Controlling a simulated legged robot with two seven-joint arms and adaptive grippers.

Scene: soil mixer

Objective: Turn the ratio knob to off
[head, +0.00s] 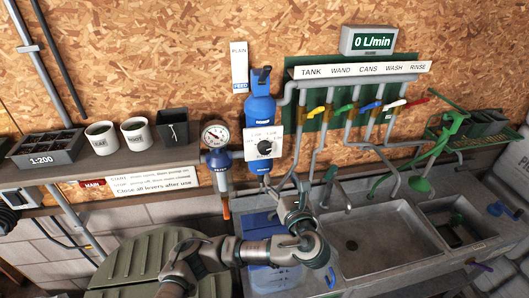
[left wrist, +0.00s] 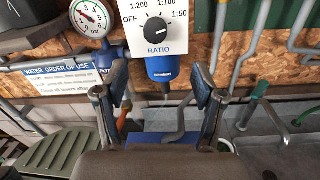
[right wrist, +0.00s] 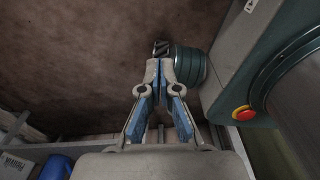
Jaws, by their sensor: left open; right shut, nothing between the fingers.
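The ratio knob (head: 265,148) is a round black knob on a white plate on the wall, below a blue cylinder. In the left wrist view the knob (left wrist: 157,28) shows close up, with OFF at left, 1:200 and 1:100 above and 1:50 at right. Its exact pointer direction is hard to read. My left gripper (head: 293,188) is open and empty, below and slightly right of the knob in the head view, not touching it. In the left wrist view its fingers (left wrist: 158,78) stand apart below the plate. My right gripper (right wrist: 158,68) is shut and empty, away from the panel.
A pressure gauge (head: 215,134) hangs left of the plate. Pipes with coloured levers (head: 345,108) run down at right above the grey sink (head: 383,240). A blue container (head: 272,277) stands below my left gripper. A shelf (head: 100,170) holds pots. A red button (right wrist: 244,113) is near my right gripper.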

